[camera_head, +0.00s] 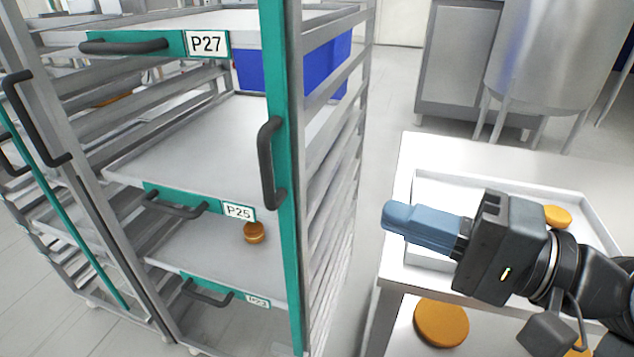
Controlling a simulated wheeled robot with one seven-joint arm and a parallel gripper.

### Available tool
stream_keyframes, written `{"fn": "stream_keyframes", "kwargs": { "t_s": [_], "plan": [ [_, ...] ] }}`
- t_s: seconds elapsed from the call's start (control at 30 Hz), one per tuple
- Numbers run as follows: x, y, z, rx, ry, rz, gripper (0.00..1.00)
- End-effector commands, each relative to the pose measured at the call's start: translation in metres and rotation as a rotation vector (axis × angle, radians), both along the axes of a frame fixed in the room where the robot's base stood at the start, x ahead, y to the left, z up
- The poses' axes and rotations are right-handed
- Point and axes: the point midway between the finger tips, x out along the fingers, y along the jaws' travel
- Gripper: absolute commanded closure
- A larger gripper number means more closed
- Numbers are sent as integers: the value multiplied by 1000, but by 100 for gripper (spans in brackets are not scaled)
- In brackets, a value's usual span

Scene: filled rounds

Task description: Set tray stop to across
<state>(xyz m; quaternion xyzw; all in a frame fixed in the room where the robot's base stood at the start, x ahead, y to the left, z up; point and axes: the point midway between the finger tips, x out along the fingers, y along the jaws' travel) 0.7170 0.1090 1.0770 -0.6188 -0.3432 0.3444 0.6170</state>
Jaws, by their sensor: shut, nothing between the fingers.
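A metal tray rack stands at the left, with a green upright bar (283,110) along its front right edge. A black handle (267,165) is on this bar. The bar looks upright beside the tray fronts; I cannot tell for certain whether it is the tray stop. Trays labelled P27 (206,44) and P25 (238,211) have green fronts with black handles. My gripper (392,216) is shut and empty, with blue fingers pointing left. It appears above the edge of a white table, to the right of the rack and apart from it.
The white table (412,150) holds a shallow tray (430,181) with a round orange piece (557,216). Another orange round (441,323) is below. A small round (254,232) sits on a lower rack tray. Floor shows between rack and table.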

Motion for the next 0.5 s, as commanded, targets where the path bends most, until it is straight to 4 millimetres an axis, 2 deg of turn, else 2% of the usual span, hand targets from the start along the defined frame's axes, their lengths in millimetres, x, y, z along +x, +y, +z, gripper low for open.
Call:
{"fn": "stream_keyframes", "kwargs": {
  "t_s": [0.5],
  "plan": [
    [3, 6, 3, 3, 1, 13, 100]
  ]
}}
